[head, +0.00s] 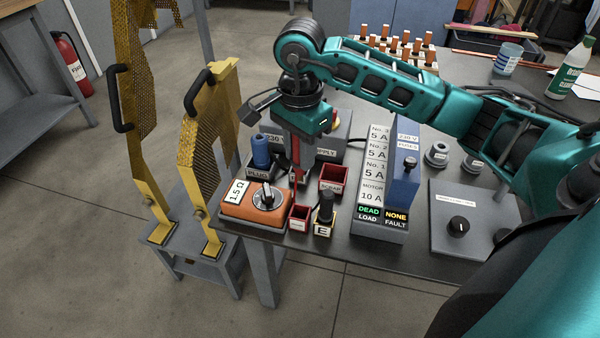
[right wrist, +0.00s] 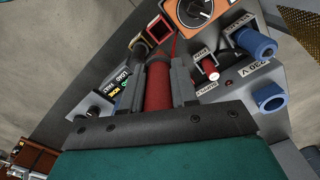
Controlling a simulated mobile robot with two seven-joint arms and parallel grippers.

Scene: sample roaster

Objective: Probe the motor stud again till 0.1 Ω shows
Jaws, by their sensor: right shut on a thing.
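The orange meter (head: 262,203) sits at the table's front left corner, with a dark dial and a display reading 1.5 Ω. My right gripper (head: 296,150) points down behind the meter, shut on a red probe. In the right wrist view the red probe (right wrist: 158,86) lies between the two grey fingers, its tip pointing away from the palm. I cannot make out which part is the motor stud or whether the tip touches anything. The left gripper is out of view.
A black probe or plug (head: 325,206) stands in the holder marked E. A small red box (head: 299,218) and the red SCRAP box (head: 333,177) are close by. The fuse block (head: 379,180) shows DEAD and NONE. Yellow mesh guards (head: 208,150) stand left of the table.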

